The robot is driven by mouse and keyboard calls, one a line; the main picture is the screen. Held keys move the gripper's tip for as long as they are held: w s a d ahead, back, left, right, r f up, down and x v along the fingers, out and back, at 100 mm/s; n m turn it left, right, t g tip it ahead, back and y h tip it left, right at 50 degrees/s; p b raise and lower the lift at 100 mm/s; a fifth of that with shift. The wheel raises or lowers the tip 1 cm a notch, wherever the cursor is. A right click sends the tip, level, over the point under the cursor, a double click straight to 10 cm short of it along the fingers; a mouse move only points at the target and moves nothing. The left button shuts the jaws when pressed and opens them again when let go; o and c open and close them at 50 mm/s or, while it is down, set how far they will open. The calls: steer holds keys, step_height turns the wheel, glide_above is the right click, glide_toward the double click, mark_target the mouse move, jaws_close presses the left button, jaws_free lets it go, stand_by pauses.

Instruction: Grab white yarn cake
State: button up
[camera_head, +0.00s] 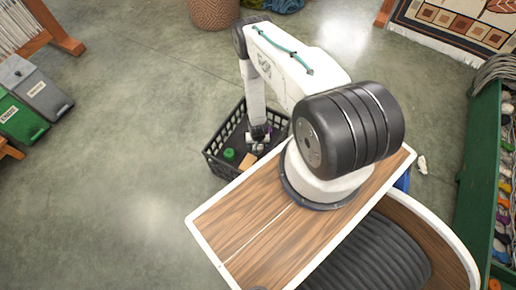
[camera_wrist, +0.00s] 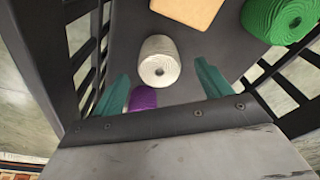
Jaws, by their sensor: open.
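The white yarn cake (camera_wrist: 160,60) stands in the wrist view on the dark floor of a black crate (camera_wrist: 118,40). Its centre hole faces my camera. My gripper (camera_wrist: 160,82) is open, with one teal finger to the lower left of the white cake and the other to its lower right. The cake lies ahead of and partly between the fingers, and I cannot tell the height gap. In the head view my gripper (camera_head: 258,138) reaches down into the crate (camera_head: 222,172), and the white cake is hard to make out there.
A purple item (camera_wrist: 143,98) lies close to the left finger. A green yarn cake (camera_wrist: 278,18) sits at the upper right of the crate, and a tan block (camera_wrist: 187,9) lies at the top. The crate's slatted walls stand close on both sides.

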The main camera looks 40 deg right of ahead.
steer(key=shift+w+d+f, duration=0.15)
steer(key=shift+f, duration=0.8)
steer(key=shift+w+d+f, duration=0.1)
steer(key=shift+d+f, duration=0.05)
steer(key=shift+f, duration=0.75)
steer(key=c, duration=1.1)
